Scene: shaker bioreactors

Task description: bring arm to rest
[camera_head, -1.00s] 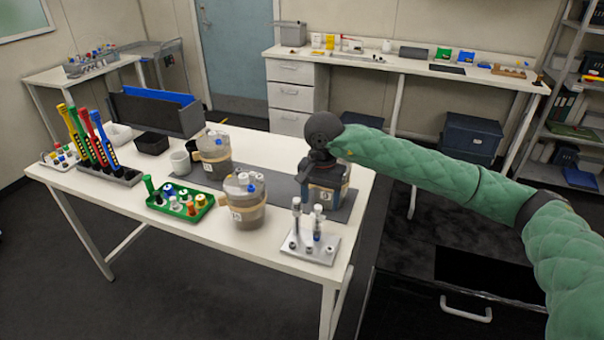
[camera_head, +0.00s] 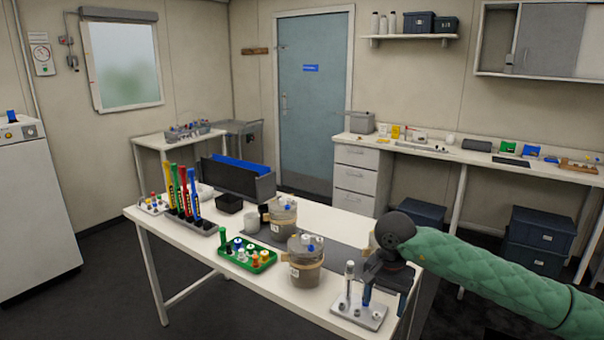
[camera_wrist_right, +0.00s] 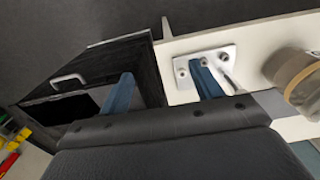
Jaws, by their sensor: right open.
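My right arm comes in from the right in the head view, with its green sleeve. My right gripper (camera_head: 384,290) hangs at the right end of the white table, above and beside a small metal stand (camera_head: 372,318). In the wrist view its two blue fingers (camera_wrist_right: 163,90) are spread apart with nothing between them. The stand (camera_wrist_right: 222,53) shows just beyond the right finger, which overlaps it in the picture; contact cannot be told. A clear tube (camera_head: 349,278) stands upright in the stand. My left gripper is not in view.
Two grey lidded vessels (camera_head: 305,265) (camera_head: 283,218) stand left of the gripper. A green tray (camera_head: 240,262) and a rack of coloured tools (camera_head: 190,222) stand further left on the white table (camera_head: 160,221). A black cabinet (camera_wrist_right: 130,65) is beside the table in the wrist view.

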